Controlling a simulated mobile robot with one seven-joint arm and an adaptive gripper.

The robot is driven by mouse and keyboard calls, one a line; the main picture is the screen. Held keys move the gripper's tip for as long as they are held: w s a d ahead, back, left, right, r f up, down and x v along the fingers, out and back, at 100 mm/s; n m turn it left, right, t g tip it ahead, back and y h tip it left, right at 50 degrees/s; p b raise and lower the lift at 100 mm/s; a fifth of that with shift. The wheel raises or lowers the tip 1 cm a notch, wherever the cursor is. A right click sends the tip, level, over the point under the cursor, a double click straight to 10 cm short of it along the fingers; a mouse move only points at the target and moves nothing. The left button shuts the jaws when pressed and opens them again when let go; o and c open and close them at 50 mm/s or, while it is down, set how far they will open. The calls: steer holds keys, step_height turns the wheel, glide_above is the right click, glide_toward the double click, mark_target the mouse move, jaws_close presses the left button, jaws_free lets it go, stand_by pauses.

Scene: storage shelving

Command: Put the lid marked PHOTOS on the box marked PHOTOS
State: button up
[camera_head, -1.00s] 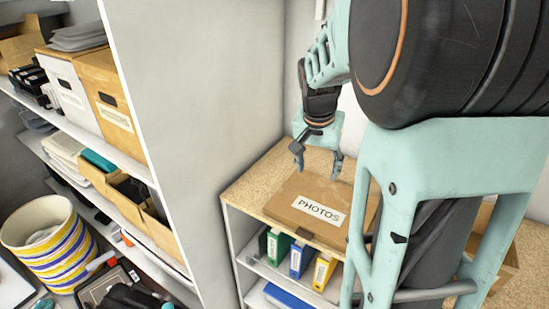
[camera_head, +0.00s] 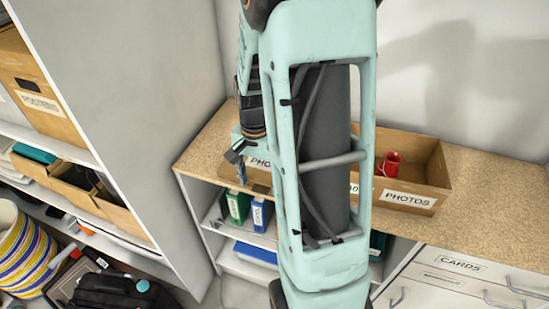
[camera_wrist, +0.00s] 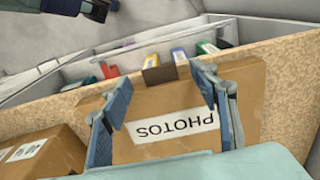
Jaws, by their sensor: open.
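The brown lid marked PHOTOS (camera_wrist: 190,100) lies flat on the speckled counter; its label reads upside down in the wrist view. A small darker brown tab (camera_wrist: 160,74) shows at its edge. My gripper (camera_wrist: 163,88) is open, its fingers spread over the lid on either side of the tab; I cannot tell whether they touch it. In the head view my gripper (camera_head: 238,163) is at the lid's left part (camera_head: 258,162), and my arm hides much of the lid. The open box marked PHOTOS (camera_head: 430,200) stands to the right, partly behind my arm.
A red mug (camera_head: 391,164) shows at the PHOTOS box. Another labelled cardboard item (camera_wrist: 45,155) is beside the lid. Binders (camera_head: 260,213) stand below the counter (camera_head: 490,215). A tall shelf unit (camera_head: 140,110) is at left. The counter right of the box is clear.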

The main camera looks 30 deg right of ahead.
steer(key=shift+f, duration=1.35)
steer(key=shift+c, duration=0.3)
steer(key=c, duration=1.2)
